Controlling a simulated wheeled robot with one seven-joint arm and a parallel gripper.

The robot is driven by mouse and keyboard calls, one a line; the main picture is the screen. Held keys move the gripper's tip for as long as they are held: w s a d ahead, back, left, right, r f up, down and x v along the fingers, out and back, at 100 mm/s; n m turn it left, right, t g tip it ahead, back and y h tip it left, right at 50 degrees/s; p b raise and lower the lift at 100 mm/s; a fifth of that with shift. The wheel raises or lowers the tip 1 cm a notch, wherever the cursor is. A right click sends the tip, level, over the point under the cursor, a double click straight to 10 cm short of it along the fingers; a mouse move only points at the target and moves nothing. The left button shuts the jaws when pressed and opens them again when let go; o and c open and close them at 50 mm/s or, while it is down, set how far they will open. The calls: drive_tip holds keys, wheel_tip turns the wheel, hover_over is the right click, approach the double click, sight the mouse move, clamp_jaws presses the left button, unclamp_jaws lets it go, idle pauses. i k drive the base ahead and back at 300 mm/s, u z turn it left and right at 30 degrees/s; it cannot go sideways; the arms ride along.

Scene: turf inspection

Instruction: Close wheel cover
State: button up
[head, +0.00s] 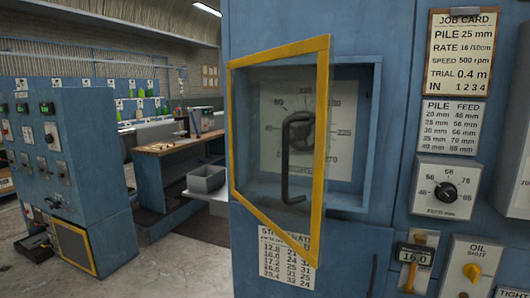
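The wheel cover (281,205) is a clear pane in a yellow frame with a dark upright bar handle (287,158). It stands partly open, swung out from the blue cabinet (275,20). Behind it is a recessed box (355,125) with a dial plate (342,110) marked with numbers. A dark round wheel or knob on the dial shows through the pane, partly hidden by the handle. My gripper is not in view.
Left are another blue machine (72,170), a bench (178,146) and a grey bin (206,182). Floor shows at lower left.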

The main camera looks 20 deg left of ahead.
sight(320, 44)
drive_tip(key=z, duration=0.7)
drive_tip(key=k, duration=1.1)
drive_tip(key=u, duration=0.85)
drive_tip(key=i, duration=0.5)
drive_tip(key=z, duration=0.05)
